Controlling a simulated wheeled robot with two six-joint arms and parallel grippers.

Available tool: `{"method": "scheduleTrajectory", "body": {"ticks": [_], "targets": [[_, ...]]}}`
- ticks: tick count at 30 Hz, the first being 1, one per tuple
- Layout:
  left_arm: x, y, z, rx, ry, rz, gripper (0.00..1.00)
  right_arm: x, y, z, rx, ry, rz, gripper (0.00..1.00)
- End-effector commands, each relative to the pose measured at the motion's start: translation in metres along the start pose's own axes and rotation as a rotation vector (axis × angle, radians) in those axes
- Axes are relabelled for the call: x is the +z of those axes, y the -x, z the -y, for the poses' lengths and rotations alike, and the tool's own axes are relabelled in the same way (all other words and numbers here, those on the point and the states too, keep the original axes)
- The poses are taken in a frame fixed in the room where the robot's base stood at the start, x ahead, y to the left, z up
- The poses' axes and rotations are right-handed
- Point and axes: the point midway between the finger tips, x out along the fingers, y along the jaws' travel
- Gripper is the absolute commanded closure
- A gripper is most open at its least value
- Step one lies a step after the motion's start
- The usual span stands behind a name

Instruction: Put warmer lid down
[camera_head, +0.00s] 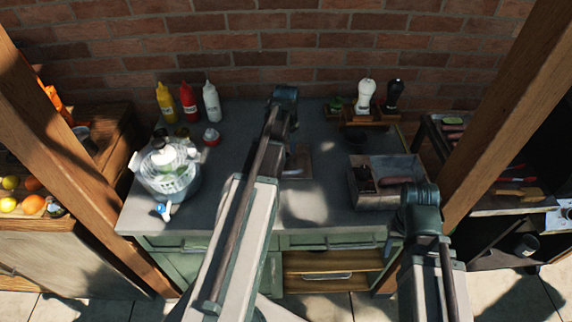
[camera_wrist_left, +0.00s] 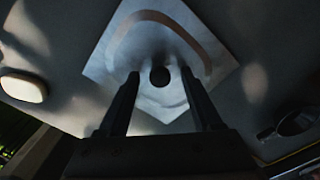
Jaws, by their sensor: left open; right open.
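The warmer lid (camera_wrist_left: 140,55) is a shiny square metal piece with a round dark knob (camera_wrist_left: 160,76), seen in the left wrist view. It appears to be the small grey-brown square (camera_head: 302,164) on the counter in the head view, partly covered by my left arm. My left gripper (camera_wrist_left: 159,82) is open, with one finger on each side of the knob; whether they touch it cannot be told. The gripper itself is hidden in the head view. My right arm shows at the right, but I cannot make out its gripper.
A salad spinner (camera_head: 168,175) stands on the counter's left, with sauce bottles (camera_head: 188,101) behind. A grey bin (camera_head: 368,198) is at the right, near my right arm. A shaker (camera_head: 365,96) stands at the back. Bare counter (camera_head: 325,205) lies between lid and bin.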

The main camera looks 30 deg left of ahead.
Motion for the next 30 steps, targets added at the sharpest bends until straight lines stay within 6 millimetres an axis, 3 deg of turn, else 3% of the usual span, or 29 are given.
{"method": "scheduleTrajectory", "body": {"ticks": [2,13,30], "targets": [[0.0001,0.0008,-0.0001,0.0,0.0,0.0,0.34,0.0,0.0008,-0.0001,0.0,0.0,0.0,0.5],[0.0001,0.0008,-0.0001,0.0,0.0,0.0,1.0,0.0001,0.0008,-0.0001,0.0,0.0,0.0,0.5],[0.0001,0.002,0.0,0.0,0.0,0.0,1.0,0.0001,0.002,-0.0002,0.0,0.0,0.0,0.5]]}}
